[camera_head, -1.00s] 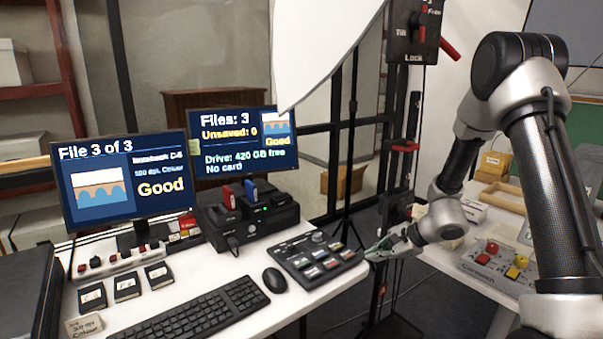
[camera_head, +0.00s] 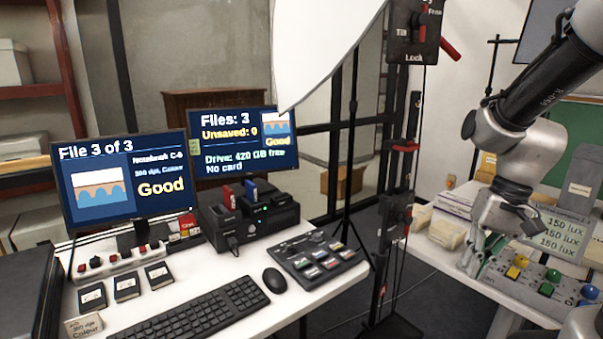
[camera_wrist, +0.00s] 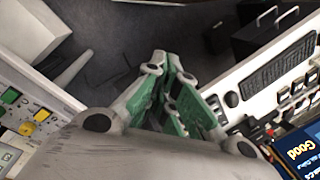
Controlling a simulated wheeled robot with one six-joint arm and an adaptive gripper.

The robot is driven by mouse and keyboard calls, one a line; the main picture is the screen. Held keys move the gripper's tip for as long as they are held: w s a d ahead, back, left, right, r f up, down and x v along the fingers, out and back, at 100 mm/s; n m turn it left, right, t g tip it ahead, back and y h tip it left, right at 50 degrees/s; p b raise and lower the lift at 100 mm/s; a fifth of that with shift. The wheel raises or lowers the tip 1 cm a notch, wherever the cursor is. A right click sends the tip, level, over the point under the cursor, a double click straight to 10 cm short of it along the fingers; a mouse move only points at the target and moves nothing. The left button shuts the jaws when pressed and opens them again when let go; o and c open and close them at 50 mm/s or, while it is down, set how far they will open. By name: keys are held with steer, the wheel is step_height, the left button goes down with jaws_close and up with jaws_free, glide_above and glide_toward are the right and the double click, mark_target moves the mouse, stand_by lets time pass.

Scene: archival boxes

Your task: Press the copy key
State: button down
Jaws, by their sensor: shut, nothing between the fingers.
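A dark control pad (camera_head: 318,262) with several coloured keys lies on the white desk, right of the mouse. The key labels are too small to read, so I cannot tell which is the copy key. My gripper (camera_head: 474,266) is shut and empty, pointing down at the near-left edge of the right-hand table, well apart from the pad. In the wrist view my gripper (camera_wrist: 162,62) has its green-lined fingers together over dark floor between the two tables. A black drive dock (camera_head: 250,222) with a red and a blue stick stands behind the pad.
Two monitors show "File 3 of 3" (camera_head: 125,190) and "Files: 3, Unsaved: 0, No card" (camera_head: 240,140). A keyboard (camera_head: 205,310) and mouse (camera_head: 275,281) lie in front. A black stand (camera_head: 395,215) rises between the tables. A panel with coloured knobs (camera_head: 530,285) is at right.

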steer(key=s+d+r+n+t+h, duration=0.2)
steer(key=s+r, duration=0.4)
steer(key=r, duration=0.4)
steer(key=d+t, duration=0.1)
steer(key=t, duration=0.1)
steer(key=shift+n+t, duration=0.3)
steer(key=shift+t, duration=0.1)
